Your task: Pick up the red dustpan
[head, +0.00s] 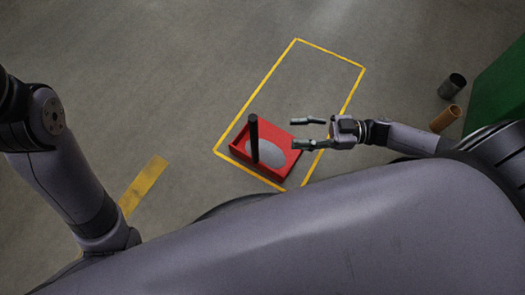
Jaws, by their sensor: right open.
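The red dustpan (283,170) lies on the floor inside the yellow outline, near its lower end. It has raised red sides, a pale grey patch in its middle and a black upright handle (254,138) at its left part. My right gripper (297,134) comes in from the right, with its fingers pointing left over the dustpan's right corner. Its two fingers are apart and nothing shows between them. They are to the right of the black handle, with a gap. My left arm is at the left edge, but its gripper is not visible.
A yellow outline (331,53) is marked on the grey floor. A dark cylinder (452,87) and an orange-brown cylinder (445,119) stand at the right, by a green surface (503,95). A yellow strip (143,185) lies at the left. The outline's upper part is empty.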

